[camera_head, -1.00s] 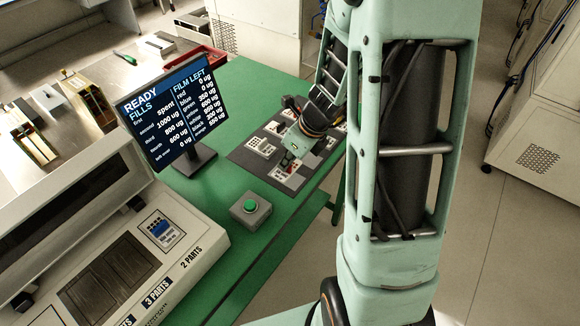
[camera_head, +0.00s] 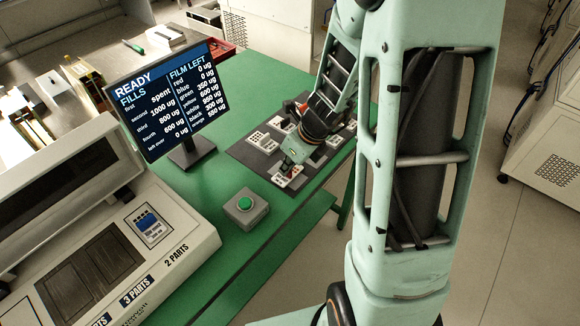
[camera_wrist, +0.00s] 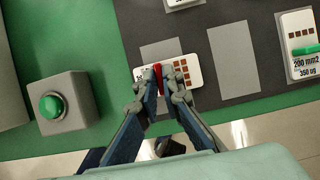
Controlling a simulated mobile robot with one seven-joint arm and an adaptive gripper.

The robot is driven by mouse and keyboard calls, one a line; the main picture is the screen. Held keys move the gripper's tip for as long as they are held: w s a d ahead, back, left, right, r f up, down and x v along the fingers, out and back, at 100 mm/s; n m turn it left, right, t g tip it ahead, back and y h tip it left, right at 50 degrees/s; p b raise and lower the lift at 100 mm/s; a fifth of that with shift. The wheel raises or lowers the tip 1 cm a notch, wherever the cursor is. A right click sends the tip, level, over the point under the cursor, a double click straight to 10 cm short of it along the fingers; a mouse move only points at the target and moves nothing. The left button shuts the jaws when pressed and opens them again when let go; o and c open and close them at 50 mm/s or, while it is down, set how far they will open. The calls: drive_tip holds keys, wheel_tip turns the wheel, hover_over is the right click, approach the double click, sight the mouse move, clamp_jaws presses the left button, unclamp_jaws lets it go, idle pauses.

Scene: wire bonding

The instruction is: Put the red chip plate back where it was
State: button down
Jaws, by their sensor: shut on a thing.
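The red chip plate is a small white plate (camera_wrist: 196,71) with brown squares and a red grip (camera_wrist: 157,76). My gripper (camera_wrist: 158,80) is shut on the red grip, its two fingers on either side. The plate is over the dark mat and partly covers a light grey rectangle (camera_wrist: 158,50). It sits turned across that rectangle, not lined up with it. I cannot tell whether it touches the mat. In the head view the plate (camera_head: 287,180) is under my gripper (camera_head: 289,165) at the mat's near corner.
The dark mat (camera_wrist: 145,16) carries other white plates, one with a green grip (camera_wrist: 304,50) at right. An empty grey rectangle (camera_wrist: 233,60) lies between. A grey box with a green button (camera_wrist: 51,104) stands left. A monitor (camera_head: 165,95) stands on the green table (camera_head: 215,180).

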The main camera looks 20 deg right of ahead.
drive_tip(key=shift+f, duration=0.2)
drive_tip(key=c, duration=2.1)
unclamp_jaws()
drive_tip(key=shift+r, duration=0.1)
drive_tip(key=shift+r, duration=0.5)
drive_tip(key=p+v, duration=0.4)
drive_tip(key=v, duration=0.7)
drive_tip(key=shift+s+p, duration=0.2)
drive_tip(key=shift+p, duration=0.1)
drive_tip(key=shift+d+r, duration=0.1)
